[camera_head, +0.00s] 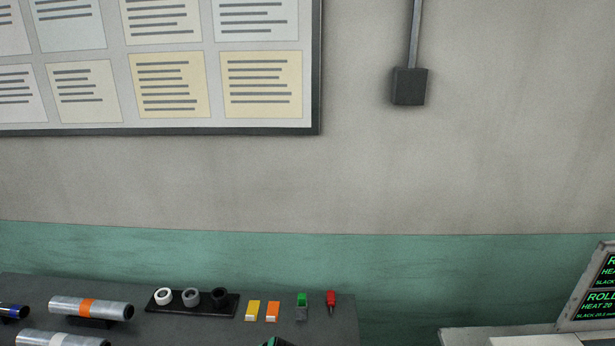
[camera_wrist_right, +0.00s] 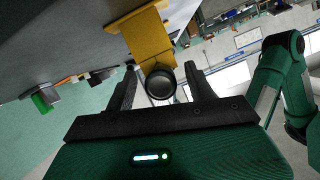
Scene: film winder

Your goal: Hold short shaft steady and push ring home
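In the right wrist view my right gripper (camera_wrist_right: 160,82) has its two black fingers spread apart. A dark round end (camera_wrist_right: 160,84), like the end of a shaft or a ring, shows between the fingers, with a gap visible on each side. It sits at a yellow bracket (camera_wrist_right: 148,38); I cannot tell whether this is the short shaft or the ring. In the head view three rings, white (camera_head: 163,296), grey (camera_head: 192,297) and black (camera_head: 220,296), stand on a black holder. My left gripper is in neither view.
A silver roll with an orange band (camera_head: 92,308) and another silver roll (camera_head: 62,340) lie at the left of the dark bench (camera_head: 140,334). Yellow (camera_head: 253,310) and orange (camera_head: 272,311) blocks, a green-topped item (camera_head: 302,305) and a red-handled tool (camera_head: 331,299) stand farther right. A screen (camera_head: 598,300) is at far right.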

